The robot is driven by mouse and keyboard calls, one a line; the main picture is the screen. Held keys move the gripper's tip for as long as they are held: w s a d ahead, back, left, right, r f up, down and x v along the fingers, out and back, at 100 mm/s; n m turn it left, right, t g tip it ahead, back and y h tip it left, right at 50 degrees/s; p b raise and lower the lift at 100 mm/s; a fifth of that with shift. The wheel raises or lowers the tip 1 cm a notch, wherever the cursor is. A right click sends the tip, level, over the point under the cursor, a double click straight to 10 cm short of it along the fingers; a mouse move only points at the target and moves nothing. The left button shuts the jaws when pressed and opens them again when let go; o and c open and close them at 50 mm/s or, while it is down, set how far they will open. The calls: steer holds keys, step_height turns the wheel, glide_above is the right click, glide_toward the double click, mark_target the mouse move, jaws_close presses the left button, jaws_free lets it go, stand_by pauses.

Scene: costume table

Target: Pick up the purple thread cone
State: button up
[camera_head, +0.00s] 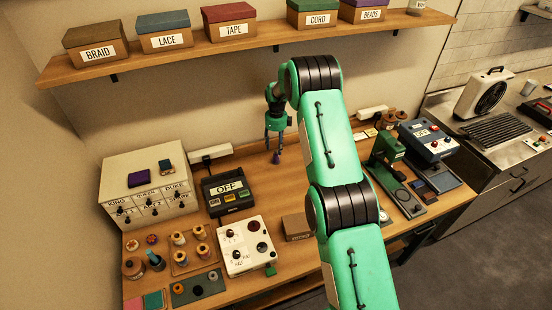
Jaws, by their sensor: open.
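A small dark purple object (277,158), which looks like the purple thread cone, stands on the wooden table near its back, left of my arm. My gripper (274,146) points down right above it. Its fingers are open, and their tips are close to the cone's top. At this size I cannot tell whether the fingers are around the cone or just over it. My green arm reaches in from the bottom right, and its links hide part of the table.
A white cabinet (147,194), a dark box marked OFF (228,190) and a white knob panel (245,245) stand left. Thread spools (178,238) and a teal cone (154,260) stand front left. A green machine (388,150) stands right. A shelf (190,57) with labelled boxes hangs above.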

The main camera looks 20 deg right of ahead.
mark_target(276, 151)
steer(key=shift+f, duration=0.25)
steer(key=shift+a+f+p, duration=0.1)
steer(key=shift+f+p, duration=0.25)
steer(key=shift+f, duration=2.2)
steer(key=c, duration=1.2)
